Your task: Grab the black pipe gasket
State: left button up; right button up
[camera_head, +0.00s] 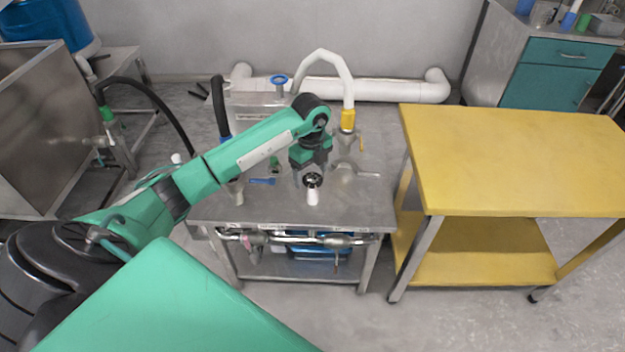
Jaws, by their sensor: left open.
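My left arm reaches in from the left over the metal worktable (355,210). My left gripper (313,194) is above the table's middle, foreshortened and small in the camera_head view, with its jaws open. I see nothing held in it. My right gripper is not in view.
A white curved pipe with a yellow collar (347,120) rises at the table's back. A blue valve wheel (279,80) and a black hose (217,100) stand left of it. A yellow cart (510,160) is at the right. A blue tool (262,181) lies on the table.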

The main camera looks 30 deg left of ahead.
pick_arm(q)
jog(key=shift+f, duration=0.35)
dwell(0.6)
jog(key=shift+c, duration=0.2)
jog(key=c, duration=1)
